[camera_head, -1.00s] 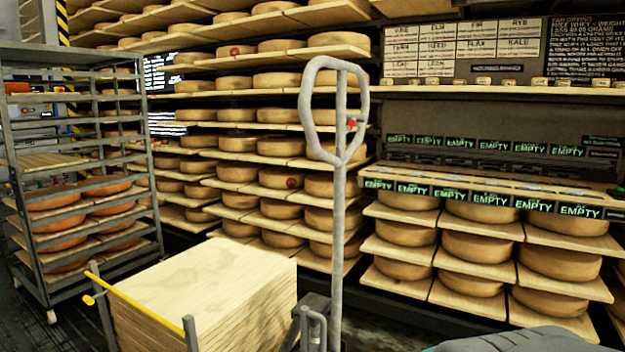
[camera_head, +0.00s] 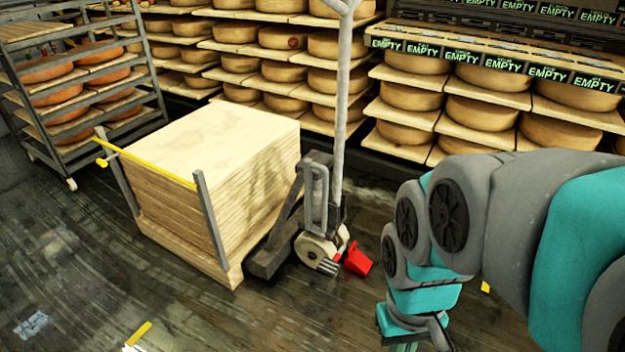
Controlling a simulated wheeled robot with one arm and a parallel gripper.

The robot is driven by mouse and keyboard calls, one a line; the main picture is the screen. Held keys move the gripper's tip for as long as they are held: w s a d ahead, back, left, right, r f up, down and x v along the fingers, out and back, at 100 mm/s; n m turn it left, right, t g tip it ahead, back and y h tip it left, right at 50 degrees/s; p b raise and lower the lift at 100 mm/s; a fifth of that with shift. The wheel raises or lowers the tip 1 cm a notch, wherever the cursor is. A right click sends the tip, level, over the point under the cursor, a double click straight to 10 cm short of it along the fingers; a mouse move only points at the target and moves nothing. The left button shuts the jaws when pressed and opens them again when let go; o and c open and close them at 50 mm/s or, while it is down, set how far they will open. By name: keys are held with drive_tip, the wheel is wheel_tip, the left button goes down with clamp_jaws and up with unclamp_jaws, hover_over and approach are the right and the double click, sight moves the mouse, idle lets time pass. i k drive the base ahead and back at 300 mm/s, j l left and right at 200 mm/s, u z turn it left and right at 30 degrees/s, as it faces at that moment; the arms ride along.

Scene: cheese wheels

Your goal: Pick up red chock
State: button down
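The red chock (camera_head: 357,260) lies on the dark wooden floor in the head view. It is close to the right side of the pallet jack's wheel (camera_head: 318,249); I cannot tell whether they touch. My grey and teal arm comes in from the right. Its lower end is at the bottom edge of the picture, to the right of and nearer than the chock. My gripper's fingers are cut off or hidden there, so I cannot see whether they are open or shut.
A stack of wooden boards (camera_head: 215,150) with a yellow bar stands left of the pallet jack's handle (camera_head: 343,100). A metal rack (camera_head: 75,90) with cheese wheels is at the left. Cheese shelves (camera_head: 410,105) line the back. The floor at lower left is mostly clear.

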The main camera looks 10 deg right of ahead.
sight(354, 260)
drive_tip(key=i+j, duration=0.35)
drive_tip(key=i, duration=0.2)
drive_tip(key=i+z, duration=0.1)
drive_tip(key=z, duration=1.55)
